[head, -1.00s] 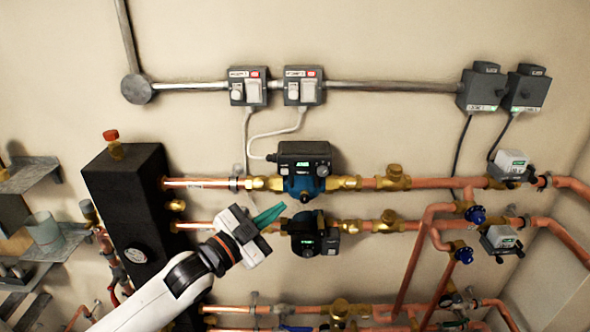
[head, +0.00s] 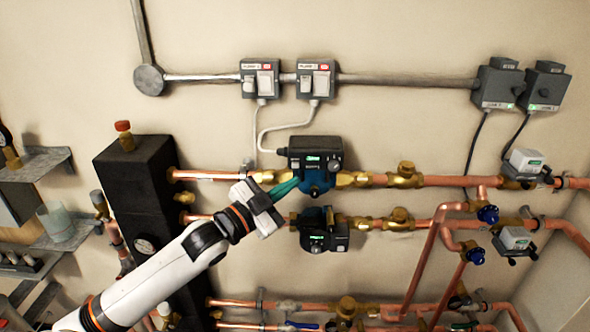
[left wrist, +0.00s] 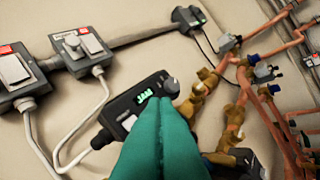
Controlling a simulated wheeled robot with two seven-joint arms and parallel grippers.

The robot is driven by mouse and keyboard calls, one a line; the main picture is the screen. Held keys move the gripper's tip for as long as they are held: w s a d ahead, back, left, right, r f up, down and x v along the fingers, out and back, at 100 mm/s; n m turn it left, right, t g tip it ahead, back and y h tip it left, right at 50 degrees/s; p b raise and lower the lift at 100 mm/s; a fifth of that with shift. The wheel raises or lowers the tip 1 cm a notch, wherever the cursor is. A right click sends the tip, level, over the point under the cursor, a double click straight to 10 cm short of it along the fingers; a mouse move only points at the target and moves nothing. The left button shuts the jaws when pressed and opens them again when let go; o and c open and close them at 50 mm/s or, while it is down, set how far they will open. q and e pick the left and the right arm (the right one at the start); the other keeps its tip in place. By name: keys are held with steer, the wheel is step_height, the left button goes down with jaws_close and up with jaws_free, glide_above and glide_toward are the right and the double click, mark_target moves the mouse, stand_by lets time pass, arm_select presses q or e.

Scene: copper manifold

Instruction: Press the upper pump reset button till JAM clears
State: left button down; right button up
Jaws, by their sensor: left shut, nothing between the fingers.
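The upper pump (head: 314,155) has a black head with a lit green display and a round knob, on a blue body in the upper copper line. In the left wrist view the pump head (left wrist: 118,104) shows a green display that seems to read JAM. A pale patch beside the display is partly hidden by my fingers; I cannot tell if it is the button. My left gripper (head: 294,186) is shut and empty, its teal fingertips just at the pump's lower left. It also fills the lower middle of the left wrist view (left wrist: 158,106); contact is unclear. My right gripper is out of view.
The lower pump (head: 322,232) sits just below, close to my wrist. Two switch boxes (head: 260,78) with white cables hang above. A black tank (head: 135,180) stands left, and copper pipes with brass valves (head: 405,175) run right.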

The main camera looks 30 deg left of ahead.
mark_target(295, 165)
arm_select(q)
steer(key=w+a, duration=0.2)
steer(key=w, duration=0.1)
steer(key=shift+w, duration=0.1)
stand_by(0.5)
stand_by(1.4)
steer(key=shift+w, duration=0.1)
steer(key=shift+w+a, duration=0.2)
steer(key=shift+w, duration=0.1)
